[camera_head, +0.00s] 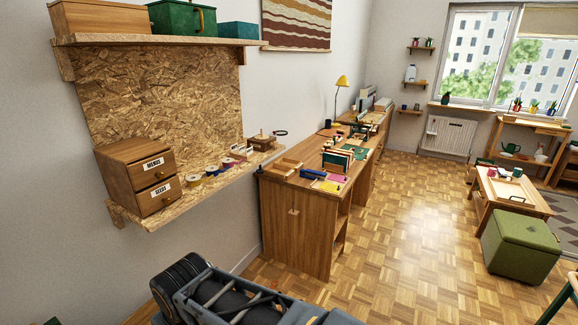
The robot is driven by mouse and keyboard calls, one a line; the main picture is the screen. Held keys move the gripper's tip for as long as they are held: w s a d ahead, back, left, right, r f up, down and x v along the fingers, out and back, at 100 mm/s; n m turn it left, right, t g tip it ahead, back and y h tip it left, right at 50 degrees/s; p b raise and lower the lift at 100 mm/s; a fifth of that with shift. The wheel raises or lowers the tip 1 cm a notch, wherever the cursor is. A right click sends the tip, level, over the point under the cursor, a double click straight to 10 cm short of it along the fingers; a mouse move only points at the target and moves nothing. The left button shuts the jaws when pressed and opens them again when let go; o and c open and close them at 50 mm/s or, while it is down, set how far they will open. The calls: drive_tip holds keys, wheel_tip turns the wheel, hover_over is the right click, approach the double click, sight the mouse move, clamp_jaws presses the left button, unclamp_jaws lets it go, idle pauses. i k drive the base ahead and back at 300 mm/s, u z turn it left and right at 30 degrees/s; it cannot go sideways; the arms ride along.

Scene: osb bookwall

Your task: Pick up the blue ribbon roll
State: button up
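Several small ribbon rolls lie in a row on the lower OSB shelf (185,205) on the left wall. A bluish-purple one, the blue ribbon roll (212,171), sits between a yellow roll (194,180) and a reddish roll (228,163). The rolls are small here and their exact colours are hard to tell. Dark parts of my own arm show at the bottom middle, well below and in front of the shelf. My gripper's fingers cannot be made out.
A wooden two-drawer box (137,175) stands on the shelf left of the rolls. An upper shelf (160,40) with boxes hangs above. A wooden desk (300,215) stands to the right. The parquet floor (400,240) is clear between desk and green ottoman (520,245).

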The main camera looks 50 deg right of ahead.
sight(211, 171)
drive_tip(key=z, duration=1)
drive_tip(key=i, duration=1)
